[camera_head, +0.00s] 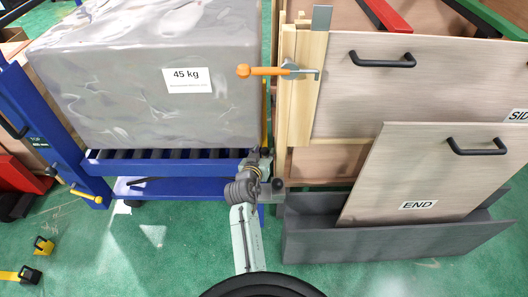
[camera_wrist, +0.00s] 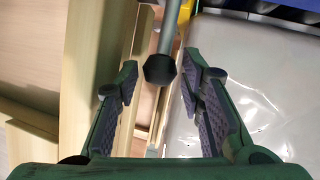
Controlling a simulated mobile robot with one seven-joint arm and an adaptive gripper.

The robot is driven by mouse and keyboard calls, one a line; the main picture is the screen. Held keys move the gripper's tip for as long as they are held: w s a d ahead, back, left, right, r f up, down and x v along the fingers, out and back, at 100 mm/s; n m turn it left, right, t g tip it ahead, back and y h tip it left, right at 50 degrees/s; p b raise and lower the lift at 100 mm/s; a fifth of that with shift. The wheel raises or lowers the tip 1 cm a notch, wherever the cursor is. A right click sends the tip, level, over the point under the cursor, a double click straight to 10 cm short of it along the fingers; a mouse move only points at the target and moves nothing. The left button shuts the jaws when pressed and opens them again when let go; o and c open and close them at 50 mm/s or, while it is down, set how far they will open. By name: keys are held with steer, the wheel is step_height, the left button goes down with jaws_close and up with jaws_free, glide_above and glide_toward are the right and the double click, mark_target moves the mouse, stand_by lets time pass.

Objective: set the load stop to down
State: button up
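A grey rod (camera_wrist: 169,28) with a black knob (camera_wrist: 160,69) shows in the wrist view, likely the load stop's handle. The knob lies between the two fingers of my gripper (camera_wrist: 158,82). The fingers are spread, with visible gaps on both sides of the knob. In the head view, my arm reaches up to the right end of the blue roller cart (camera_head: 180,166). My fingers are hidden there. A dark knob (camera_head: 277,185) shows just right of my wrist; I cannot tell whether it is the same one. The stop's blocking part is not clearly visible.
A grey wrapped load (camera_head: 150,75) marked 45 kg sits on the cart. A wooden crate (camera_head: 296,110) stands close on the right, with an orange-handled latch (camera_head: 265,71). An END panel (camera_head: 425,175) leans in a grey tray (camera_head: 395,243).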

steer(key=shift+w+d+f, duration=0.1)
steer(key=shift+w+f, duration=0.05)
steer(key=shift+w, duration=0.2)
steer(key=shift+c, duration=0.3)
jaws_close()
